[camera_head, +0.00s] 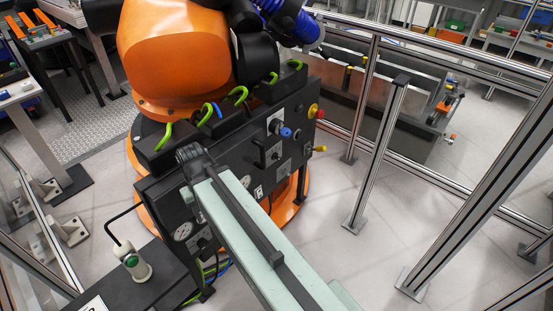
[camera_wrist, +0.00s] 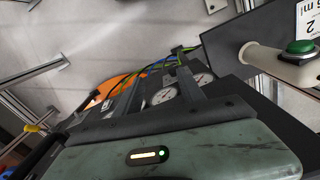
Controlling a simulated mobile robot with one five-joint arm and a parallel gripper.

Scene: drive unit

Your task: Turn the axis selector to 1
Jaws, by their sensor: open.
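The black drive unit panel (camera_head: 225,165) stands below the orange robot arm in the head view. A knob with a blue lever (camera_head: 285,132) sits on its upper right part. I cannot tell for sure which control is the axis selector, and no numbers are readable. My gripper (camera_head: 190,155) is at the panel's left part in the head view, left of the blue knob and apart from it. In the wrist view my gripper (camera_wrist: 162,76) is open and empty, its dark fingers in front of the panel with two round gauges (camera_wrist: 163,96).
A red and yellow knob (camera_head: 314,111) and a yellow one (camera_head: 320,148) stick out at the panel's right edge. Green hoses (camera_head: 238,95) run on top. A green button on a beige housing (camera_head: 132,264) stands at lower left. Metal fence posts (camera_head: 380,150) stand to the right.

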